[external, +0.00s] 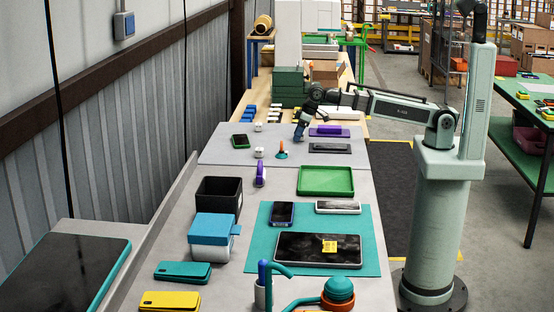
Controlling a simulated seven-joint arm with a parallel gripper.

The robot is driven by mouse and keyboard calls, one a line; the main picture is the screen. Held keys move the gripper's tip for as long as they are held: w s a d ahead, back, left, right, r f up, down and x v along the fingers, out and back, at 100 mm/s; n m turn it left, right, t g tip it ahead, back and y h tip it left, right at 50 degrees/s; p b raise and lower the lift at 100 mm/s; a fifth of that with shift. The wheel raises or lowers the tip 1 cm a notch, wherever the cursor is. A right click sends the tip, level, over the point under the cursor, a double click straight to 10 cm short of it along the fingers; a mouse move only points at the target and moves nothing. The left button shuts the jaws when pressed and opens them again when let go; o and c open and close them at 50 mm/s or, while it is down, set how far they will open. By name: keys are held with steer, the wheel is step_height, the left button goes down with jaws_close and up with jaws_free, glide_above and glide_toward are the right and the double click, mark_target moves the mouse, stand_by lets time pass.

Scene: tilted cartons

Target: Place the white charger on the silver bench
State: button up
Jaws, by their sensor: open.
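My gripper (298,138) points down above the grey, silver-looking bench (345,134), near its far part. It is open, and no object shows between its fingers, though it is small in the view. Two small white cube-like pieces, which look like chargers, are on this bench to the left of my gripper: a nearer one (259,152) and a farther one (258,127). More small white pieces (273,113) stand on the wooden bench (345,88) behind. I cannot tell which is the white charger.
An orange and teal item (281,151) stands close below my gripper. A purple item (328,131) and a dark flat device (330,148) lie to its right. Nearer are a green tray (326,181), a black bin (218,195) and phones on a teal mat (258,262). A wall runs along the left.

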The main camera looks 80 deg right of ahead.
steer(key=shift+v, duration=6.15)
steer(key=shift+w, duration=0.1)
steer(key=shift+r, duration=0.1)
glide_above(308, 140)
steer(key=w, duration=0.2)
steer(key=f, duration=0.6)
steer(key=shift+s+d+f, duration=0.1)
steer(key=shift+s+f, duration=0.1)
steer(key=shift+f, duration=0.05)
steer(key=shift+a+x, duration=0.2)
steer(key=shift+x, duration=0.85)
steer(key=shift+a+x, duration=0.2)
steer(key=shift+x, duration=0.8)
steer(key=shift+f, duration=0.65)
